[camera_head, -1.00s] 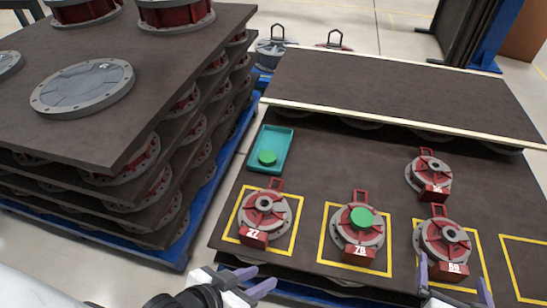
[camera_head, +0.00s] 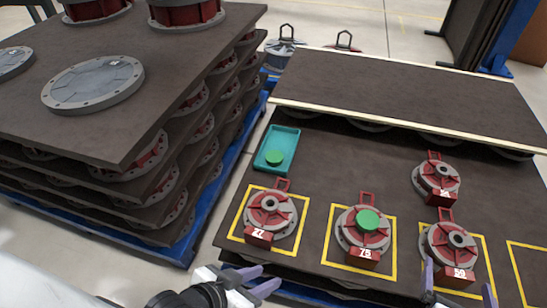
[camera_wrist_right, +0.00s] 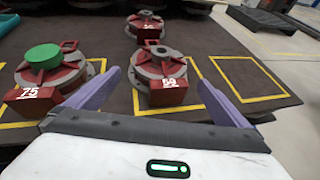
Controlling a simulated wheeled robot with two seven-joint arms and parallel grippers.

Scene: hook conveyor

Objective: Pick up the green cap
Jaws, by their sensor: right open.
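One green cap (camera_head: 367,221) sits on top of the red and grey part marked 75 (camera_head: 349,238). It also shows at the left of the right wrist view (camera_wrist_right: 43,57). My left gripper (camera_head: 266,283) is at the table's front edge, fingers apart and empty.
A part with a dark open centre (camera_head: 270,213) stands in the left yellow square, and another (camera_head: 436,178) stands behind part 59. An empty yellow square (camera_head: 530,272) is at the right. A tall stack of boards and flanges (camera_head: 120,110) stands left; a raised dark board (camera_head: 400,90) lies behind.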

